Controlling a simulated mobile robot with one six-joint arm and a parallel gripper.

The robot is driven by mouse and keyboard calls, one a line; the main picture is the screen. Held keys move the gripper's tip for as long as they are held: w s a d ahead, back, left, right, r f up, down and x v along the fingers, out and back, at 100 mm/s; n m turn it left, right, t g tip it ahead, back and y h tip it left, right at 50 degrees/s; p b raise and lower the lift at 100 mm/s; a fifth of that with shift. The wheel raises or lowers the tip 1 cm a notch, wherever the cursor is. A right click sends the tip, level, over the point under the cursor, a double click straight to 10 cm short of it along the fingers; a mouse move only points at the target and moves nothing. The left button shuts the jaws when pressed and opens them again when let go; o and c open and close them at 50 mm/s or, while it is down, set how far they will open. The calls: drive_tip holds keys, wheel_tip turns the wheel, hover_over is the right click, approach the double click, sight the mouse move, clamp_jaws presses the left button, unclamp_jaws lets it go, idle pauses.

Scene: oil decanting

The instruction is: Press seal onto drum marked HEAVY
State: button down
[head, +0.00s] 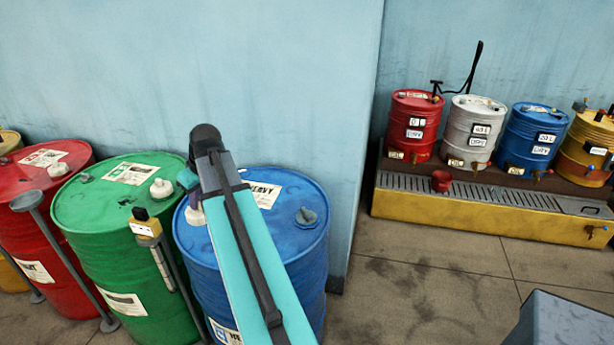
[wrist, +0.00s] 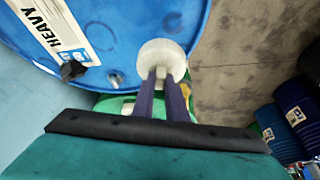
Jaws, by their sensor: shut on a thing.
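The blue drum (head: 290,240) has a white label reading HEAVY on its top and stands at the right end of the row of large drums. The label (wrist: 52,30) and the blue top also show in the wrist view. My gripper (wrist: 166,84) is shut on a round white seal (wrist: 160,57), which appears over the drum top near its rim. I cannot tell whether the seal touches the drum or hangs just above it. In the head view my arm hides much of the drum, and only a little of the seal (head: 196,214) shows beside its left rim.
A dark cap (head: 306,216) sits on the blue drum's right side. A green drum (head: 120,205) and a red drum (head: 40,190) stand to the left. A post with a yellow-topped device (head: 146,228) stands between green and blue. Small drums line a yellow-fronted rack (head: 470,222). Open floor lies right.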

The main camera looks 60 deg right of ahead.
drive_tip(key=s+d+p, duration=0.4)
drive_tip(key=s+d, duration=1.8)
drive_tip(key=d, duration=0.4)
drive_tip(key=shift+s+r+p, duration=0.15)
drive_tip(key=shift+s+p, duration=0.2)
drive_tip(key=shift+d, duration=0.1)
drive_tip(key=shift+f+b, duration=1.35)
drive_tip(key=shift+f, duration=0.9)
drive_tip(key=shift+f+b, duration=0.35)
drive_tip(key=shift+f, duration=0.15)
drive_tip(key=shift+f+b, duration=1.4)
drive_tip(key=shift+f, duration=0.9)
